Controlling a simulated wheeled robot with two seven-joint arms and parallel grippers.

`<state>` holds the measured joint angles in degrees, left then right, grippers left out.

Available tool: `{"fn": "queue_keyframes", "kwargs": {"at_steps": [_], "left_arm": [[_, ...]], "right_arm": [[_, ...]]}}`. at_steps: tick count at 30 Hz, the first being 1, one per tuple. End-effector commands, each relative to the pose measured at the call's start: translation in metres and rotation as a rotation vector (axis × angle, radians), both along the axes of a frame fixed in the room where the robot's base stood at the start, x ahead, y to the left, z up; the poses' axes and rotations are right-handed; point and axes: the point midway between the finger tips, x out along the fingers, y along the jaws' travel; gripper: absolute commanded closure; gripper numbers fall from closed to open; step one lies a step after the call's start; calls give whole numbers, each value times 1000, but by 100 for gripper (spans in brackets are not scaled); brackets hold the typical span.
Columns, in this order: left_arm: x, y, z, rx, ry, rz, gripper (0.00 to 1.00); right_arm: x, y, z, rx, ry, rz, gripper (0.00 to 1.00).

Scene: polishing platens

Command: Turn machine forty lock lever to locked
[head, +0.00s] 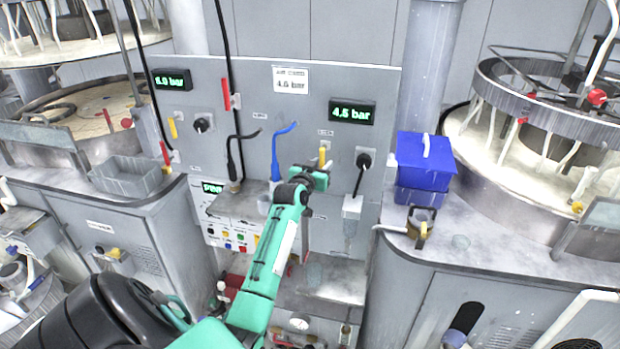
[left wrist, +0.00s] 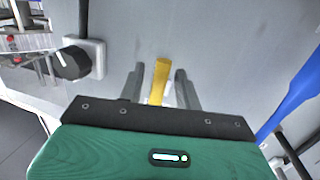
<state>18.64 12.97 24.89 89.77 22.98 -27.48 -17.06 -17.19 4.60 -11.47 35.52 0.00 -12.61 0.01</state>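A yellow lever (head: 322,156) sits on the grey panel, below the right-hand 4.5 bar display. My left gripper (head: 318,178) is at the panel just below it. In the left wrist view the yellow lever (left wrist: 160,78) stands between the two grey fingers of my left gripper (left wrist: 160,88), with gaps on both sides. The gripper is open, and I cannot tell whether a finger touches the lever. The lever's base is partly hidden by the gripper. A second yellow lever (head: 173,128) is on the panel's left side. Machine numbers are too small to read. My right gripper is not in view.
A black knob (head: 364,160) with a cable is right of the lever; it also shows in the left wrist view (left wrist: 72,62). A blue hose (head: 276,150) hangs left of the gripper. A blue box (head: 424,165) stands on the right counter. A red lever (head: 226,94) is higher up.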

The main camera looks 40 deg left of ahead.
Motion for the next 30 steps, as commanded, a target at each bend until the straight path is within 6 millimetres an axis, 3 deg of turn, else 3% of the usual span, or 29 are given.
{"fn": "queue_keyframes", "kwargs": {"at_steps": [18,24,30], "left_arm": [[-99,-32,4,2,0,0,66],[-117,-37,7,0,0,0,66],[-121,-39,8,0,0,0,66]], "right_arm": [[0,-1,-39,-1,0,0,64],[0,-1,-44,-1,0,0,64],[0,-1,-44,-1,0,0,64]]}}
